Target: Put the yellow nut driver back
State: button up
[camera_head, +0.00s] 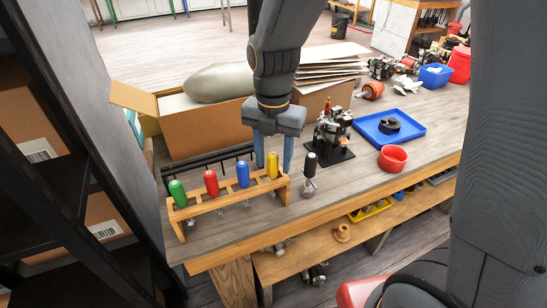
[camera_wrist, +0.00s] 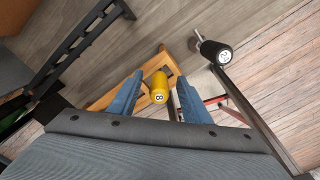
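The yellow nut driver (camera_head: 272,166) stands upright at the right end of the wooden rack (camera_head: 228,200). Its handle is above the rack's top bar, and its shank seems to show below. In the wrist view the yellow handle (camera_wrist: 160,86), marked 8, is seen from its end, over the wooden rack (camera_wrist: 112,94). My gripper (camera_head: 273,160) points down with one finger on each side of the handle. In the wrist view the blue fingers of my gripper (camera_wrist: 158,98) are apart, with a gap showing on both sides of the handle.
Green (camera_head: 177,193), red (camera_head: 211,183) and blue (camera_head: 243,174) drivers stand in the rack. A black-handled driver (camera_head: 310,166) stands just right of it. A black rail (camera_head: 205,160) and a cardboard box (camera_head: 205,131) lie behind.

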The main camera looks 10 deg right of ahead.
notch_tip(320, 180, up, 8)
jog(key=shift+f+b, duration=0.25)
jog(key=shift+b, duration=0.15)
notch_tip(320, 180, up, 4)
jog(key=p, duration=0.4)
jog(key=shift+r, duration=0.2)
jog(key=shift+d+f+m, duration=0.2)
jog(key=shift+d+m, duration=0.05)
jog(key=shift+m, duration=0.15)
jog(key=s+d+f+m, duration=0.4)
jog(key=d+m, duration=0.2)
jog(key=m, duration=0.8)
jog(key=s+d+f+m+t, duration=0.1)
jog(key=s+d+f+m, duration=0.3)
jog(key=m, duration=1.1)
jog(key=shift+d+f, duration=0.15)
jog(key=shift+d, duration=0.85)
